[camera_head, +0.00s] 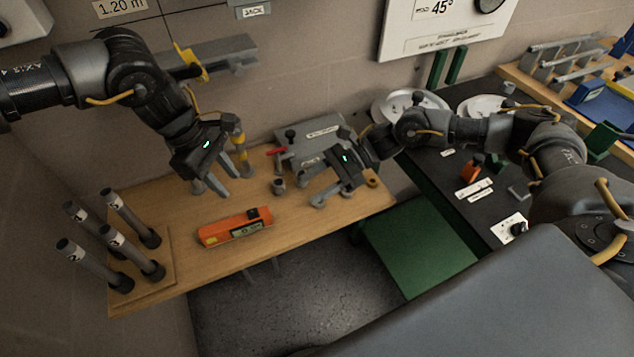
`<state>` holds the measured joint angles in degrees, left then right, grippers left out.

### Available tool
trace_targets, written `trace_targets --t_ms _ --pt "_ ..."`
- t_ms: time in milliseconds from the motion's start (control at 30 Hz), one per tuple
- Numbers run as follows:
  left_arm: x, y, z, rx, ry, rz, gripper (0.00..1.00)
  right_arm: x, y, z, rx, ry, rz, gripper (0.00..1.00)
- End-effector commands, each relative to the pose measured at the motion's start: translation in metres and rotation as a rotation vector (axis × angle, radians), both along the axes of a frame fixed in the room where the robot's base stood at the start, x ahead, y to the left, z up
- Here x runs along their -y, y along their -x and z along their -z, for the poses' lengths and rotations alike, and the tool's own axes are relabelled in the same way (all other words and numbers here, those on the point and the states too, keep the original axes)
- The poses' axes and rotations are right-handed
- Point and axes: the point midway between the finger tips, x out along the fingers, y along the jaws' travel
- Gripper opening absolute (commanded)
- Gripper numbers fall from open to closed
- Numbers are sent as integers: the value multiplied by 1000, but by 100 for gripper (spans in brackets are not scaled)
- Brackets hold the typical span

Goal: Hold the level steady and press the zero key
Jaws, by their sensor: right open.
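The orange level (218,233) lies on the wooden bench top near its front edge. It has a dark block on top and a small display on its front side. The zero key is too small to make out. My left gripper (215,188) is above and behind the level, fingers pointing down, apart and empty, not touching it. My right gripper (330,197) is to the right of the level, low over the bench, with its fingers apart and nothing between them.
A rack of several dark posts (128,245) stands at the bench's left end. A grey case (310,137), a red-handled item (277,151) and small cylinders sit behind. A dark table (455,180) with plates is at right. The bench around the level is clear.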

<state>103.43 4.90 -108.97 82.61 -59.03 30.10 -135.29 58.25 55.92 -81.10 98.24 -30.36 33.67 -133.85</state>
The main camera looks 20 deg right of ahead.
Motion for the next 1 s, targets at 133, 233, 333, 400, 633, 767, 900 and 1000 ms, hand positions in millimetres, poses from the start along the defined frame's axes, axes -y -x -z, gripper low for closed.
trace_targets --t_ms 133,233,333,400,633,767,900,1000 --pt "0 0 0 0 0 0 36 5 -4 1 21 5 15 53" --pt "0 0 0 0 0 0 36 3 -4 2 21 5 14 53" --pt "0 0 0 0 0 0 36 -5 -4 5 20 5 14 53" --pt "0 0 0 0 0 0 36 -15 -3 9 18 3 11 53" --pt "0 0 0 0 0 0 36 -54 -4 25 17 4 11 53" --pt "0 0 0 0 0 0 36 -73 -5 33 18 4 12 53" --pt "0 0 0 0 0 0 36 -87 -5 39 17 4 12 53" --pt "0 0 0 0 0 0 36 -92 -6 41 18 6 14 53"
